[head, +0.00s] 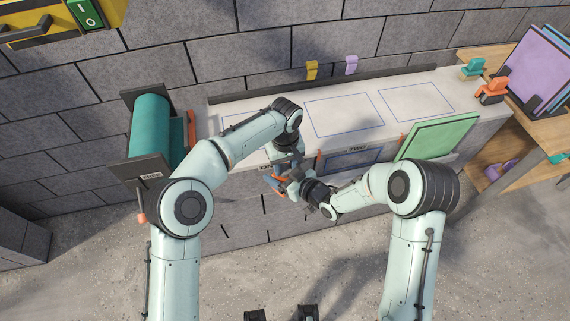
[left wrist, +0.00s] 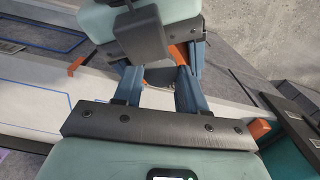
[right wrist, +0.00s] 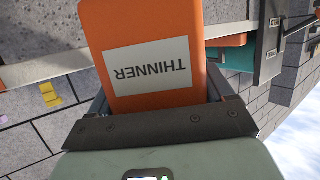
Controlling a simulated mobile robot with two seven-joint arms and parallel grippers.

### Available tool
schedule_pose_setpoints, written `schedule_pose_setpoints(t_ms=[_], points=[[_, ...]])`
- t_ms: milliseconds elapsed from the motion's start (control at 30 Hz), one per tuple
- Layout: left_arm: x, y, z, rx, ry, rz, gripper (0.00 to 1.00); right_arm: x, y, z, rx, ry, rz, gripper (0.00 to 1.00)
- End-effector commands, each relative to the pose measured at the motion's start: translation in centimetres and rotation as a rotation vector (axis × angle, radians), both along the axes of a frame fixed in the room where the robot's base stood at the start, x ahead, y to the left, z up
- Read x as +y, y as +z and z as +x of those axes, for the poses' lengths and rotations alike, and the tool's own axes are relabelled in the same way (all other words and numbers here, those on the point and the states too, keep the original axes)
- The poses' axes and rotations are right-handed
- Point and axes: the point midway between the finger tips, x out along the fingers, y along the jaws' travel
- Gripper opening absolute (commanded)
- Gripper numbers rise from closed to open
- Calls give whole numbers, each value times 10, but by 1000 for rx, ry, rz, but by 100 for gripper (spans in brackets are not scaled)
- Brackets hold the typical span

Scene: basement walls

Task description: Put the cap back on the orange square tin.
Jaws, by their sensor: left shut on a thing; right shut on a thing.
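An orange square tin labelled THINNER (right wrist: 150,45) is between the fingers of my right gripper (right wrist: 155,100), which is shut on it. In the right wrist view its label is upside down and its mouth is hidden. My left gripper (left wrist: 158,75) is shut, its blue fingers close to the right gripper (left wrist: 150,35) and to an orange edge of the tin (left wrist: 179,54). In the head view both grippers meet at the counter's front edge, with the left gripper (head: 280,174) partly covered by the arms.
The white counter (head: 295,112) has blue outlined areas and bare room behind the arms. A green panel (head: 437,137) leans at its front right. A teal roll on a stand (head: 150,128) is at the left. Teal and orange clamps (head: 492,90) are at the right.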

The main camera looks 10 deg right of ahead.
Motion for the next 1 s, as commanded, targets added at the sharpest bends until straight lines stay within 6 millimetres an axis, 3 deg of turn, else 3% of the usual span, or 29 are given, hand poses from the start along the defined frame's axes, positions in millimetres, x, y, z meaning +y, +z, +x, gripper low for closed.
schedule_pose_setpoints(t_ms=[67,100,133,167,467,800,1000], points=[[0,0,1,-2,2,0,4,0,1,0,-3,1,1,0],[1,0,1,-2,2,0,54,0,1,0,-3,1,1,0],[1,0,1,-2,2,0,64,0,1,0,-3,1,1,0],[1,0,1,-2,3,0,66,0,1,0,-3,1,1,0],[0,2,0,-1,3,-1,66,1,1,0,-3,1,2,0],[-1,41,0,-2,2,-1,66,1,1,0,-3,1,1,0],[0,45,0,0,3,0,66,1,1,0,-3,0,1,0]])
